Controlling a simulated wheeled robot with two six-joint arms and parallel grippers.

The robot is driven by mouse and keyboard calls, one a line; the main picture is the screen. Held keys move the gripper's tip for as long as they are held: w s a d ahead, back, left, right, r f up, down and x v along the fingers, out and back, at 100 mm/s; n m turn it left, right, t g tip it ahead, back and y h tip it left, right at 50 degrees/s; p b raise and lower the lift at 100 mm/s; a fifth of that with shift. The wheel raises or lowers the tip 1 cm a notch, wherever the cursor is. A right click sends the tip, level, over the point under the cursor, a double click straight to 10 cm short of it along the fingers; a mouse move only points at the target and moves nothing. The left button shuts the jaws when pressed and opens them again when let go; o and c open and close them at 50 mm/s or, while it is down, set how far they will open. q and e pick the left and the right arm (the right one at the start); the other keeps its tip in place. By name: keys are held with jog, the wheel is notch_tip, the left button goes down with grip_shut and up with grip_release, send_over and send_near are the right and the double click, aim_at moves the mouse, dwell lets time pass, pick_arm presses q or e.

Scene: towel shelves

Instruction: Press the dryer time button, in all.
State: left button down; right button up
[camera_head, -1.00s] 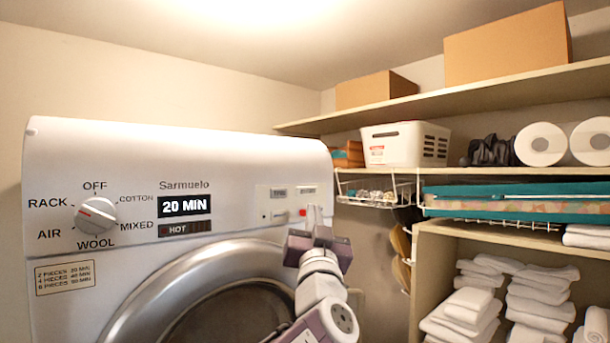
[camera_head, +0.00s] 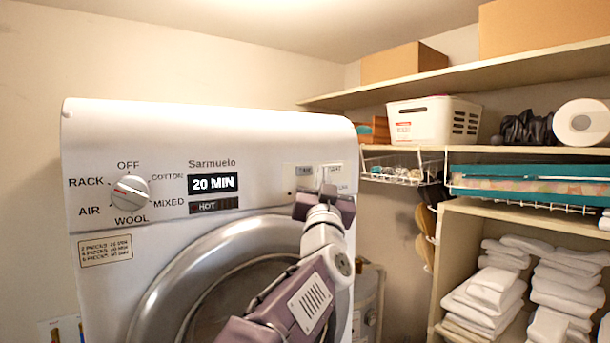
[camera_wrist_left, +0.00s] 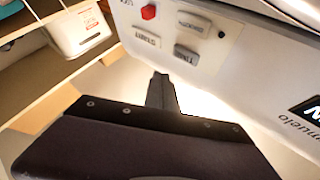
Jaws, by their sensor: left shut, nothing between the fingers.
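My right gripper is not in view.
A red button (camera_wrist_left: 148,12) and another grey button (camera_wrist_left: 193,20) are close to the time button. Shelves at right hold a white basket (camera_head: 434,120), boxes and stacked towels (camera_head: 485,290). The round dryer door (camera_head: 170,290) lies below the panel.

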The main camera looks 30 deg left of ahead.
aim_at(310, 165)
pick_arm(q)
jog(key=shift+w+a, duration=0.35)
jog(key=shift+a, duration=0.45)
jog(key=shift+w+a, duration=0.3)
jog(key=shift+a, duration=0.45)
jog(key=shift+a, duration=0.1)
dwell(0.8)
jog(key=shift+w+a, duration=0.2)
jog(key=shift+a, duration=0.1)
jog(key=shift+w+a, duration=0.15)
jog(key=shift+a, duration=0.25)
dwell(0.8)
jog(key=shift+d, duration=0.1)
jog(key=shift+s+d, duration=0.35)
jog(key=shift+d, duration=0.3)
jog(key=shift+d, duration=0.1)
